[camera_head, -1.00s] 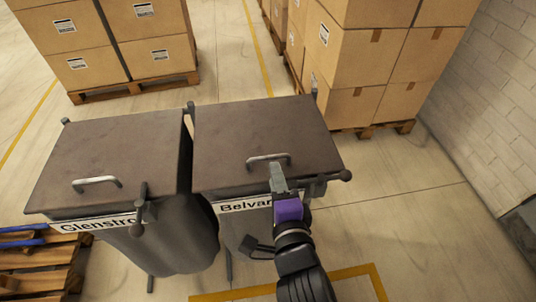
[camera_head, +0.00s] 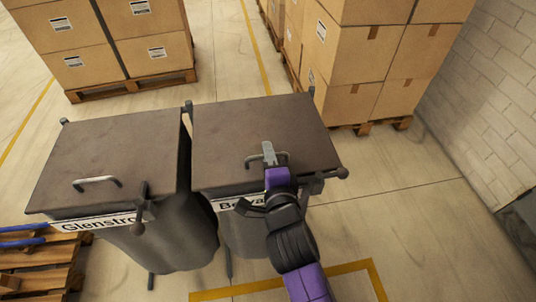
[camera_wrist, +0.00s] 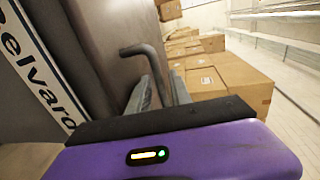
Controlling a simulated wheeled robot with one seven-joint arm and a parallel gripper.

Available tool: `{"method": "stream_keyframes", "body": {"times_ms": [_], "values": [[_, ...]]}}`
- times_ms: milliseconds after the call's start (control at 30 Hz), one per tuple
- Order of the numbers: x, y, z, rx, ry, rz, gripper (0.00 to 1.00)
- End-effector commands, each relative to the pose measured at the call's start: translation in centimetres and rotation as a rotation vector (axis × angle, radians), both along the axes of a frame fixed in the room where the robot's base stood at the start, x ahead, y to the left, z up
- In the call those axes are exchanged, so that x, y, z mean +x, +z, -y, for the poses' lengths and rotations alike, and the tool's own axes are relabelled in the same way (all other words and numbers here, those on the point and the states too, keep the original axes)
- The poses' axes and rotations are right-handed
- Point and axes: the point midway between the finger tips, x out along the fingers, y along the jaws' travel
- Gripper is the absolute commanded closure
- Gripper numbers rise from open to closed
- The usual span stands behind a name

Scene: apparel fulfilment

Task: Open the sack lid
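Two sack stands with flat brown lids stand side by side. The left lid (camera_head: 110,155) is on the stand labelled "Glenstro…", and the right lid (camera_head: 250,125) is on the stand labelled "Belvaro…". Both lids are down. My gripper (camera_head: 268,153) is at the metal handle (camera_head: 281,155) on the front part of the right lid.
Boxes on pallets (camera_head: 365,75) stand behind the right stand, with more boxes (camera_head: 100,45) at back left. A wooden pallet (camera_head: 40,262) is at lower left. A white brick wall (camera_head: 500,90) is on the right. Floor is open to the right.

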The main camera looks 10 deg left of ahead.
Motion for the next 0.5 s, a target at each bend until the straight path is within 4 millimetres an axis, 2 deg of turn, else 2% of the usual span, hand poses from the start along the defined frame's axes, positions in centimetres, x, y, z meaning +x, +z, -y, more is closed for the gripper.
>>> {"method": "stream_keyframes", "body": {"times_ms": [33,100,500], "values": [[-0.01,0.00,0.00,0.000,0.000,0.000,0.87],[-0.01,-0.01,0.01,0.000,0.000,0.000,1.00],[-0.03,-0.02,0.02,0.000,0.000,-0.001,1.00]]}}
